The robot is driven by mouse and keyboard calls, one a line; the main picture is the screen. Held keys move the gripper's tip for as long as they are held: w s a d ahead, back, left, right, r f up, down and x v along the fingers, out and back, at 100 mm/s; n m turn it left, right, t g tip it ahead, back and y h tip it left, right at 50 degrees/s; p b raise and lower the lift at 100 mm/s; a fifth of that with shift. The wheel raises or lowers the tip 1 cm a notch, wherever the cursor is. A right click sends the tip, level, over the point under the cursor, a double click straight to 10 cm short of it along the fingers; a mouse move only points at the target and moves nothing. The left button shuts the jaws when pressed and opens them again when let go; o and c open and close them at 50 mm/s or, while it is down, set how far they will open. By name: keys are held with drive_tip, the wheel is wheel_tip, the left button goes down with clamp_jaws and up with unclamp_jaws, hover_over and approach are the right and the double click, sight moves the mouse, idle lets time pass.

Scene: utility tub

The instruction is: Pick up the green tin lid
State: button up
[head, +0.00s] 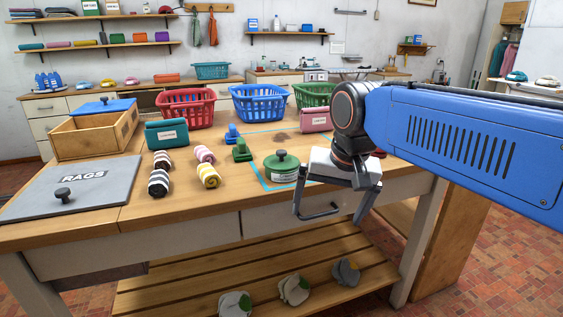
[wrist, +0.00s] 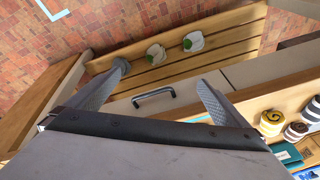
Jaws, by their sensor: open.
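The green tin lid (head: 282,162) is round with a dark green knob on top. In the head view it sits near the front of the worktable, inside a light-blue outline (head: 262,181), with a pale label below its top. I cannot make it out in the wrist view. My gripper (head: 330,212) is open and empty, to the right of the lid and nearer the camera, by the table's front edge. In the wrist view its two fingers (wrist: 160,78) are spread apart, with a drawer handle (wrist: 153,96) and the slatted lower shelf (wrist: 160,62) beyond them.
Small green (head: 241,151) and blue (head: 232,134) objects stand behind-left of the lid. Striped rolls (head: 159,182) lie left. A pink box (head: 314,119) and red (head: 186,107), blue (head: 260,103) and green (head: 314,95) baskets stand behind. A grey RAGS panel (head: 90,196) lies at far left.

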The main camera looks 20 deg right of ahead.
drive_tip(key=w+a+r+m+g, duration=0.1)
drive_tip(key=w+r+m+g, duration=0.1)
drive_tip(key=w+r+m, duration=0.75)
drive_tip(key=w+a+r+m+g, duration=0.2)
drive_tip(key=w+r+m, duration=0.5)
drive_tip(key=w+r, duration=0.6)
hover_over(281, 151)
drive_tip(key=f, duration=1.2)
drive_tip(key=shift+w+d, duration=0.25)
drive_tip(key=shift+n, duration=0.25)
drive_tip(key=shift+s+a+f, duration=0.15)
drive_tip(key=shift+f, duration=2.6)
drive_tip(key=shift+c, duration=0.6)
drive_tip(key=c, duration=1)
